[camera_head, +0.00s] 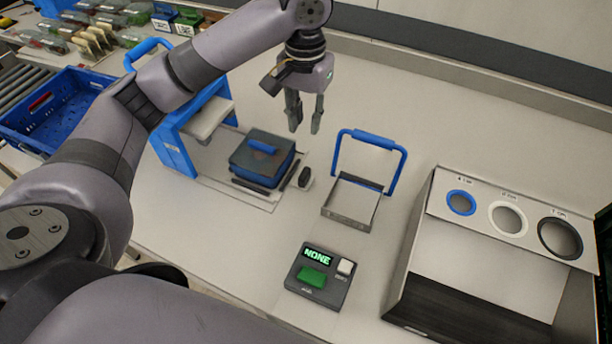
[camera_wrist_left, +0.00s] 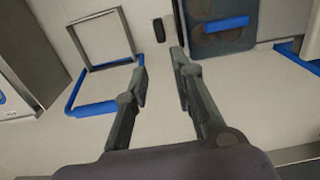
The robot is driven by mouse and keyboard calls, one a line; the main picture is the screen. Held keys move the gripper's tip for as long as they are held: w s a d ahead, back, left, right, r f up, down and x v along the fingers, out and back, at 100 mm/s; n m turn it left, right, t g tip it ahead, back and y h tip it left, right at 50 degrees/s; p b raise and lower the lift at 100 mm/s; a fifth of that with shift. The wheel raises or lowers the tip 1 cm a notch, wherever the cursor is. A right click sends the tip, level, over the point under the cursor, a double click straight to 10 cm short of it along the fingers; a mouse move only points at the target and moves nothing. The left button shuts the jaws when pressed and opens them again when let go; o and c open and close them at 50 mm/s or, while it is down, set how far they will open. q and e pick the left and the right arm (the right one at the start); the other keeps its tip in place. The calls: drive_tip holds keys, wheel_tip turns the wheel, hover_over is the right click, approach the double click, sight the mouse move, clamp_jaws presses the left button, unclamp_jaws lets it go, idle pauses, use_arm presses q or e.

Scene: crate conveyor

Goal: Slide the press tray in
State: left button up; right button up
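The press (camera_head: 175,150) is a blue frame with a white plate at the left of the table. The press tray (camera_head: 262,158), dark-topped with blue sides and a blue bar, sits in front of it on a base plate, outside the frame. A dark knob (camera_head: 304,177) stands at its near right side. The tray also shows at the top of the left wrist view (camera_wrist_left: 215,40), with round brown shapes under its top. My left gripper (camera_head: 304,118) is open and empty, above and behind the tray, apart from it. Its fingers also show in the wrist view (camera_wrist_left: 159,68). My right gripper is out of view.
A metal holder (camera_head: 345,218) with a raised blue handle (camera_head: 375,140) stands right of the tray. A box reading "NONE" (camera_head: 318,278) with a green button is in front. A panel with three rings (camera_head: 508,218) is at right. A blue crate (camera_head: 65,138) is at left.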

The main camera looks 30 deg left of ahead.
sight(305, 171)
use_arm(q)
wheel_tip(305, 171, down, 17)
drive_tip(key=shift+s+p, duration=0.1)
drive_tip(key=shift+p, duration=0.65)
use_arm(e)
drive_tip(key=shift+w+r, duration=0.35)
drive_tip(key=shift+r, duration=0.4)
use_arm(q)
clamp_jaws()
